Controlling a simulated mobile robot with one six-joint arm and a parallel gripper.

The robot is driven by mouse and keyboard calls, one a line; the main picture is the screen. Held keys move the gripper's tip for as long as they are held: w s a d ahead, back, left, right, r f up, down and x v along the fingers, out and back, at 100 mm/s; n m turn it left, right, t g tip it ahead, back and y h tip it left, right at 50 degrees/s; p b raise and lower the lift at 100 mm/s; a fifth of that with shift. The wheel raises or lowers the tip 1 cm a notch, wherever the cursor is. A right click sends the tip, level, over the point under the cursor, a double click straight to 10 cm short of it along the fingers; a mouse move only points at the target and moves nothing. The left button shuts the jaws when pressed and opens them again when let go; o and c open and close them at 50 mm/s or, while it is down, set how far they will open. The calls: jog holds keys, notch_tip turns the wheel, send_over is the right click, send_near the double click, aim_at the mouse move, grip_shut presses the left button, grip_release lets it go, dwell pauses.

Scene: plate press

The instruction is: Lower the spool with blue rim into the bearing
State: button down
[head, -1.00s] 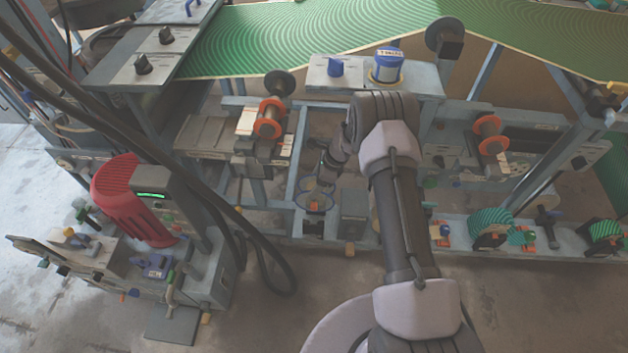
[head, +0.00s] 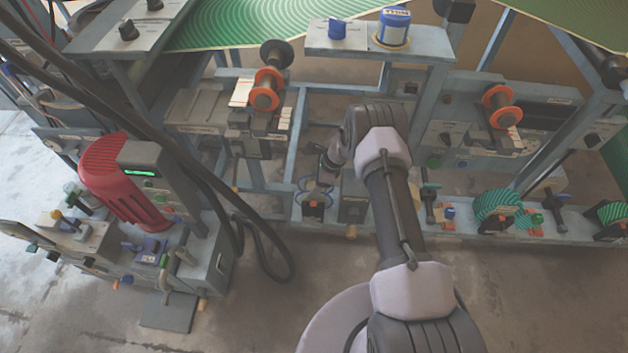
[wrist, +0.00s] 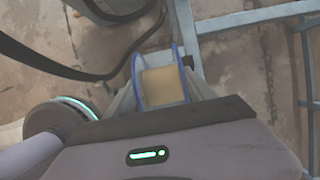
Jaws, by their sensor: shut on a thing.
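The spool with blue rim shows best in the wrist view (wrist: 163,86), with a tan core between two blue rims. My gripper (wrist: 160,95) is shut on it, with a finger on either side. In the head view my gripper (head: 324,172) reaches down to the spool (head: 312,186), which is small and partly covered. The bearing (head: 313,211), a dark block with an orange part, stands on the low rail right at the spool. I cannot tell whether the spool touches it or hangs just above.
A grey box (head: 353,195) stands close to the right of the bearing. Green spools (head: 497,208) sit farther right on the rail. An orange-rimmed spool (head: 266,90) is mounted higher up behind. A red motor (head: 118,178) and hanging black cables are at the left. Floor in front is bare.

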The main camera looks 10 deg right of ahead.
jog(key=shift+f, duration=0.1)
jog(key=shift+c, duration=1.4)
grip_release()
jog(key=p+v, duration=0.5)
jog(key=v, duration=0.7)
jog(key=shift+p, duration=0.35)
jog(key=shift+s, duration=0.15)
